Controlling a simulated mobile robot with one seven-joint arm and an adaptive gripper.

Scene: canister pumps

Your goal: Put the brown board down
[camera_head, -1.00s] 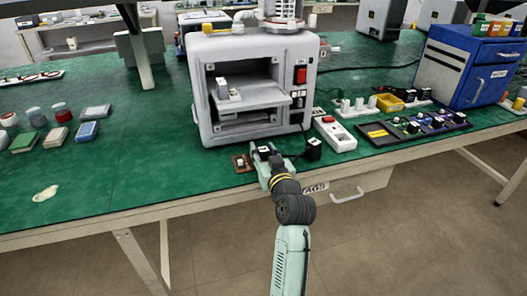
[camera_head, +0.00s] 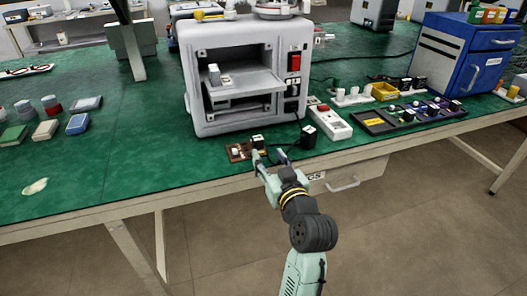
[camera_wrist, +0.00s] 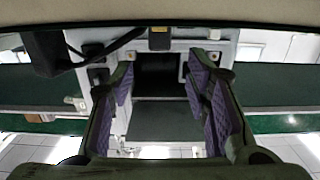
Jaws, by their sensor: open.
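The brown board (camera_head: 241,153) lies flat on the green bench top, close to the front edge and in front of the grey machine. It carries a small white piece (camera_head: 236,152) and a black block with a white top (camera_head: 258,142). My gripper (camera_head: 269,158) is open, with its fingers spread at the board's right end. The left fingertip overlaps the board's right end in the picture; I cannot tell whether it touches. In the wrist view my gripper (camera_wrist: 160,95) shows two spread fingers with purple pads and nothing between them.
The grey machine (camera_head: 210,115) with an open shelf stands just behind. A black box with a cable (camera_head: 308,137) and a white device with a red button (camera_head: 331,122) sit to the right. A dark tray (camera_head: 385,121) is further right. The bench's left front is mostly clear.

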